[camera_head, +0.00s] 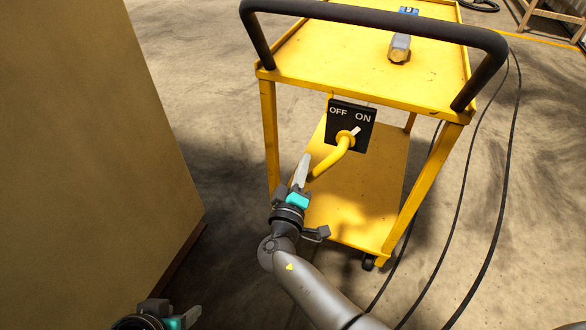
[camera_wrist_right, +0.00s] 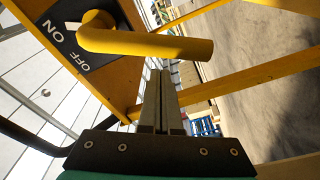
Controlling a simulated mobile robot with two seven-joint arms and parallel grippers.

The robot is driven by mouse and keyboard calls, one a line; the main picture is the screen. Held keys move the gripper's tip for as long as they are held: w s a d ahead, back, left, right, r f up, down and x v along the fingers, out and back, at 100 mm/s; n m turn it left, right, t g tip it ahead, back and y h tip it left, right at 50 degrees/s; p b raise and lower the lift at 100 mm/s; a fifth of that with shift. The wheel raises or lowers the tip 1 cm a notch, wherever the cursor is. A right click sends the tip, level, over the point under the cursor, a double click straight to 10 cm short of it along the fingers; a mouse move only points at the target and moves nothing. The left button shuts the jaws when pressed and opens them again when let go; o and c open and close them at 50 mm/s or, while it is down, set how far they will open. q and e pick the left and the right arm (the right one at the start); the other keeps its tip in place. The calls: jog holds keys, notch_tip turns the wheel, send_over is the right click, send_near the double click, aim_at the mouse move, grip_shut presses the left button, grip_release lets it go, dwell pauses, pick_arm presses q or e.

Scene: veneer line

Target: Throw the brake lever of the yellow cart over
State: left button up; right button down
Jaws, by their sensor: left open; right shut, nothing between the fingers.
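The yellow cart (camera_head: 290,60) stands ahead with its black push handle toward me. A black OFF/ON plate (camera_head: 351,124) hangs below its top deck. The yellow brake lever (camera_head: 331,160) slants down and left from the plate, its white pointer turned up toward ON. In the right wrist view the lever (camera_wrist_right: 160,46) crosses above my fingertips. My right gripper (camera_head: 304,158) is shut and empty, on the left side of the lever's free end; I cannot tell whether they touch. My left gripper (camera_head: 172,316) is open at the lower left, partly cut off, far from the lever.
The lower shelf (camera_head: 350,215) looks empty. A large brown block (camera_head: 150,140) stands close on the left. Dark cables (camera_head: 497,215) run along the floor on the right.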

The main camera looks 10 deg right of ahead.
pick_arm(q)
jog(key=shift+w+d, duration=0.15)
pick_arm(e)
jog(key=shift+s+d+f, duration=0.3)
jog(key=shift+s+d, duration=0.2)
